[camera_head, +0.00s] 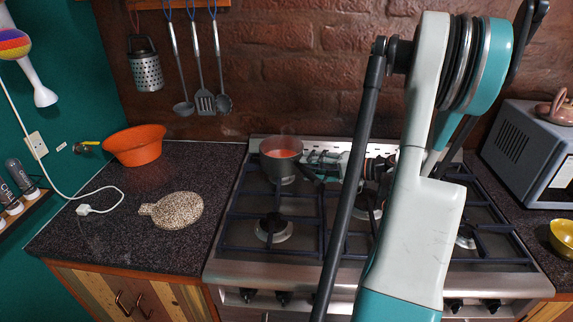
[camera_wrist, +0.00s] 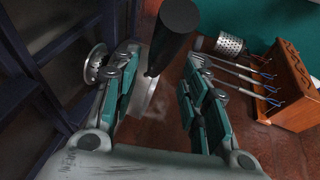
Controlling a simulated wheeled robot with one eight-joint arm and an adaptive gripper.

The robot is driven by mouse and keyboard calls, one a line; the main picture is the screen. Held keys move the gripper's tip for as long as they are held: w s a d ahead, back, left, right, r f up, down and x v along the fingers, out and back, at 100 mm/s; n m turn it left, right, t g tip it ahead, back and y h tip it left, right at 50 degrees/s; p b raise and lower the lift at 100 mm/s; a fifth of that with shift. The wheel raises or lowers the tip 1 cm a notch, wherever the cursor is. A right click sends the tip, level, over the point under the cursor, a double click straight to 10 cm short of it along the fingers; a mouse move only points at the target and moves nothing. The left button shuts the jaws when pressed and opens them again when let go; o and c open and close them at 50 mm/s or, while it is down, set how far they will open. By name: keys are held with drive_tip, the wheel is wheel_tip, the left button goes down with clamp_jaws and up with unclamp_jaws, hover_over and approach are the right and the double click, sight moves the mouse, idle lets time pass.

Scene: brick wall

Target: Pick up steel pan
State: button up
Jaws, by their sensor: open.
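The steel pan (camera_head: 276,167), a small pot with reddish contents, stands upright on the back left burner in the head view. Its dark handle points right, toward my gripper (camera_head: 322,163). In the wrist view, the black handle (camera_wrist: 174,36) shows between the spread teal fingers of my gripper (camera_wrist: 160,72), with a pale metal strip at its lower end. My gripper is open, and I cannot tell whether either finger touches the handle. The pan's body is hard to make out in the wrist view.
The black stove grates (camera_head: 240,220) lie below and around my arm. The brick wall (camera_head: 290,80) is close behind. Utensils (camera_head: 200,75) and a grater (camera_head: 145,72) hang at left. An orange bowl (camera_head: 134,147) and a speckled board (camera_head: 176,211) lie on the left counter.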

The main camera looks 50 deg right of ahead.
sight(301, 166)
drive_tip(key=x, duration=0.2)
drive_tip(key=b+x, duration=0.1)
drive_tip(key=x, duration=0.1)
drive_tip(key=shift+f, duration=0.25)
clamp_jaws()
drive_tip(key=shift+r, duration=0.2)
